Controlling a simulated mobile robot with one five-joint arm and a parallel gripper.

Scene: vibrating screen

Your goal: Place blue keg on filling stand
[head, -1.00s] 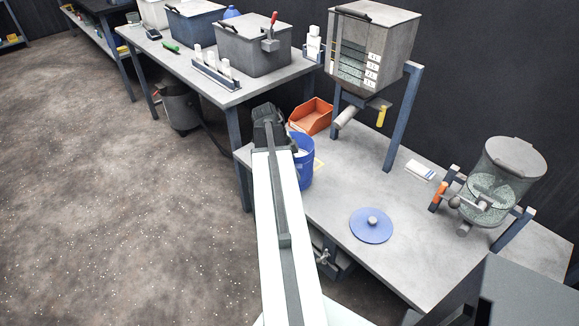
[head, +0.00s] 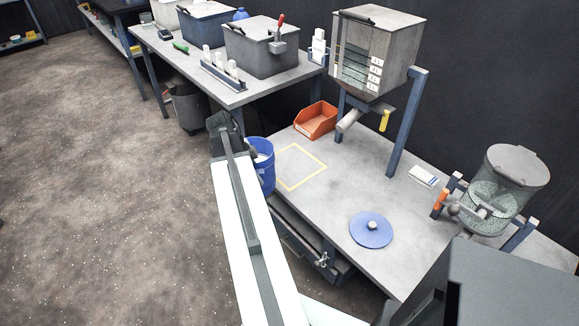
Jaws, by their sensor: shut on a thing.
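The blue keg (head: 265,172), open at the top with pale contents or lining, is at the left edge of the lower grey table (head: 330,205). My gripper (head: 240,148) is shut on its near side; the fingertips are mostly hidden behind my own arm. The keg looks upright and is left of a yellow square outline (head: 299,166) on the tabletop. I cannot tell how high its base is. A stand with blue legs (head: 404,120) carries a grey hopper (head: 372,50) with a spout (head: 350,121) and a yellow handle (head: 385,120).
A blue lid (head: 371,230) lies on the lower table. An orange bin (head: 316,120) stands behind the yellow outline. A clear-drum machine (head: 500,190) is at right. The higher table (head: 225,92) with grey boxes is at back left. The floor (head: 110,200) at left is clear.

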